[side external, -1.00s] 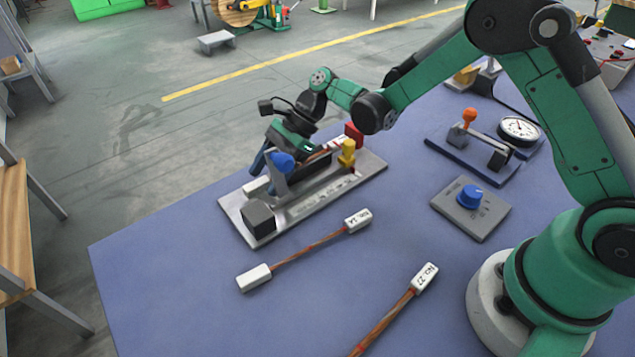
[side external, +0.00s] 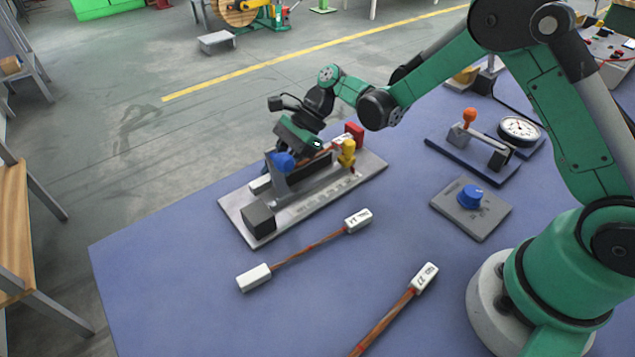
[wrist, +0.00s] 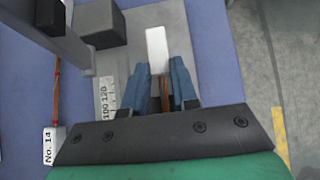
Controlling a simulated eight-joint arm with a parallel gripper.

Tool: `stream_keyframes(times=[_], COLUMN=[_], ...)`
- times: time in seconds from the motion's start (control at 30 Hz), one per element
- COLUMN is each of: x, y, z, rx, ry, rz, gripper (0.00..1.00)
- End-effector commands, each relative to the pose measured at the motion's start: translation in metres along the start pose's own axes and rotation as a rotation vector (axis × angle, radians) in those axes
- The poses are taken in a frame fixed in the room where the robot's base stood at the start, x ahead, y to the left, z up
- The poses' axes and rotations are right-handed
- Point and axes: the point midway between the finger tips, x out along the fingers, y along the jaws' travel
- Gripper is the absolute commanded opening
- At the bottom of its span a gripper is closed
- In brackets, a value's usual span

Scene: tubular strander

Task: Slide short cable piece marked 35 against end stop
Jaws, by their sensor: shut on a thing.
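A short brown cable piece with white end sleeves lies along the grey measuring fixture (side external: 310,210). Its near white sleeve (side external: 262,184) also shows in the wrist view (wrist: 157,50). No 35 can be read on it. My gripper (wrist: 166,80) is shut on the cable's brown length, its blue fingers on either side.
A cable marked 14 (side external: 312,247) and another cable (side external: 388,318) lie in front. A blue-dial box (side external: 471,208) and a gauge stand (side external: 477,150) are right.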

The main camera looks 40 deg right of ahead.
Motion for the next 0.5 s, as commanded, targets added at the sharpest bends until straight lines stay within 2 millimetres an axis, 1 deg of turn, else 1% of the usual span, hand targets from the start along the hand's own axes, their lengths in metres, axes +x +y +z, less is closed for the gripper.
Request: stream_keyframes(times=[0.1,0.13,0.17,0.2,0.23,0.5], x=[-0.0019,-0.0019,-0.0019,-0.0018,-0.0017,-0.0012], y=[-0.0008,-0.0009,-0.0008,-0.0008,-0.0008,-0.0005], z=[-0.0033,-0.0034,-0.0033,-0.0031,-0.0029,-0.002], rx=[0.005,0.005,0.005,0.005,0.004,0.003], ry=[0.009,0.009,0.009,0.008,0.008,0.006], rz=[-0.005,-0.005,-0.005,-0.005,-0.005,-0.003], gripper=[0.0,0.32,0.4,0.52,0.6,0.6])
